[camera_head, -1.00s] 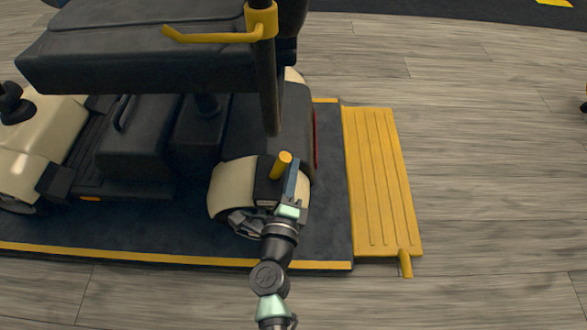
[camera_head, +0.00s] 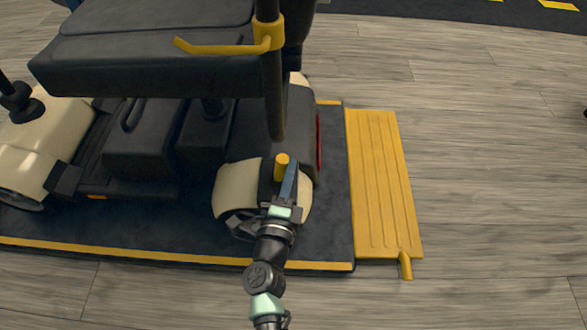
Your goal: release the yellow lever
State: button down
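A short yellow lever (camera_head: 281,166) stands about upright on the dark strip of the cream rear fender (camera_head: 236,188) of a mobility scooter. My gripper (camera_head: 287,182) is at the lever, coming from the front of the picture. One long grey-blue finger shows close along the lever's right side. The other finger is not clear, so I cannot tell whether the gripper is shut on the lever. The lever's foot is partly hidden.
A black post with a yellow arm (camera_head: 225,48) and the dark seat (camera_head: 150,65) overhang the fender from behind. The scooter stands on a dark mat edged in yellow.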

jog(key=shift+a+r+n+p, duration=0.4)
jog(key=shift+a+n+p, duration=0.25)
jog(key=shift+n, duration=0.45)
jog(key=shift+a+n+t+p, duration=0.2)
jog(key=shift+a+n+p, duration=0.2)
jog(key=shift+n, duration=0.4)
jog(key=shift+a+n+t+p, duration=0.2)
jog(key=shift+a+n+p, duration=0.15)
jog(key=shift+n, duration=0.45)
